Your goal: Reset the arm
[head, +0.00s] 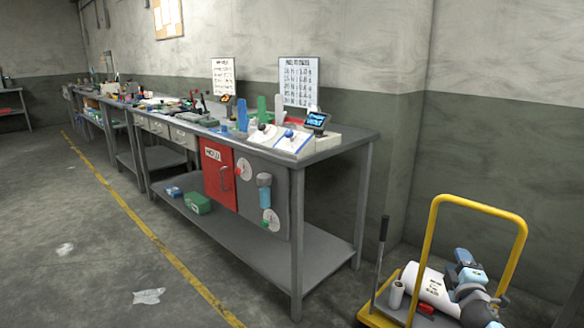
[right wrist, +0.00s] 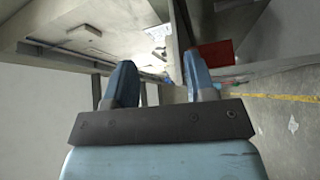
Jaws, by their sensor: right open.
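My right gripper (head: 463,257) is at the lower right of the head view, in front of the yellow-framed cart from this angle. Its two blue fingers also show in the right wrist view (right wrist: 160,88), spread apart with nothing between them. My right arm is folded, with the fingers pointing upward in the head view. My left gripper is not in view.
A long grey workbench (head: 345,150) with a red door (head: 219,174) runs along the wall. A yellow-handled cart (head: 432,233) stands at right, carrying a white labelled roll (head: 431,285) and a small roll (head: 397,295). The floor left of the bench is mostly clear.

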